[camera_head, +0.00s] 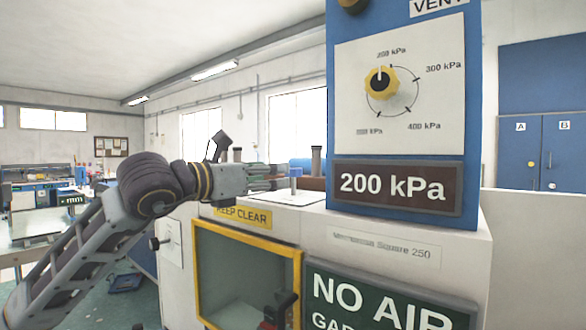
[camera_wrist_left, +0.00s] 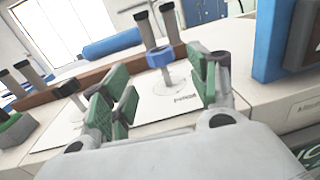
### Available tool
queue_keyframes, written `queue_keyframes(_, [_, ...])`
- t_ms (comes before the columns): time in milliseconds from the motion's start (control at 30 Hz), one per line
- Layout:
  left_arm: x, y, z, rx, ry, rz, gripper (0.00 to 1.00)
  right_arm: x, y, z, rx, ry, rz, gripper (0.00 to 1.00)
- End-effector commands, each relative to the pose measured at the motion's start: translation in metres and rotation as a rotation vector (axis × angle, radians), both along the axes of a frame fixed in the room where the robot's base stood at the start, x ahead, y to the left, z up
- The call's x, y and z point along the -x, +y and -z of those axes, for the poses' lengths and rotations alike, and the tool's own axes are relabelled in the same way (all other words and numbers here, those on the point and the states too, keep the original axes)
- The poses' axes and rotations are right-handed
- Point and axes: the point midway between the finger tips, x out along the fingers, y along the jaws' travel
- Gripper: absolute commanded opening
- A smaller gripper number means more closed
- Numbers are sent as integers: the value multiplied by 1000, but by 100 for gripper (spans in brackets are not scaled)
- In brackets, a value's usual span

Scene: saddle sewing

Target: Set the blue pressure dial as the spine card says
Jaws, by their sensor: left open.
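The blue machine column (camera_head: 340,110) carries a white dial plate (camera_head: 440,110) with a yellow knob (camera_head: 381,83). Its white pointer mark points up, toward the 200 kPa label; 300 and 400 kPa follow on the right, and the lower left label is hard to read. A dark card below (camera_head: 392,188) reads 200 kPa. A small blue-topped post (camera_head: 296,171) stands on the machine top; in the left wrist view its blue ring (camera_wrist_left: 158,57) is ahead between the fingers. My left gripper (camera_head: 268,178) is open and empty, left of the post and apart from it. My right gripper is not seen.
Dark-capped posts (camera_wrist_left: 172,22) and a blue roll (camera_wrist_left: 112,46) stand behind the blue-topped post. Below are a KEEP CLEAR label (camera_head: 243,217), a yellow-framed window (camera_head: 247,236) and a green NO AIR sign (camera_head: 380,300). The column (camera_wrist_left: 268,40) stands close on the right.

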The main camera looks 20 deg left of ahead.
Motion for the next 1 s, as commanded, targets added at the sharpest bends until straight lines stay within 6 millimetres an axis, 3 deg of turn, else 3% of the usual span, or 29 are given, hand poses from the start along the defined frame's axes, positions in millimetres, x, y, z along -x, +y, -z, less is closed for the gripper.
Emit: queue_keyframes(1000, [-62,-29,-2,0,2,0,60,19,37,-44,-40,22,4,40])
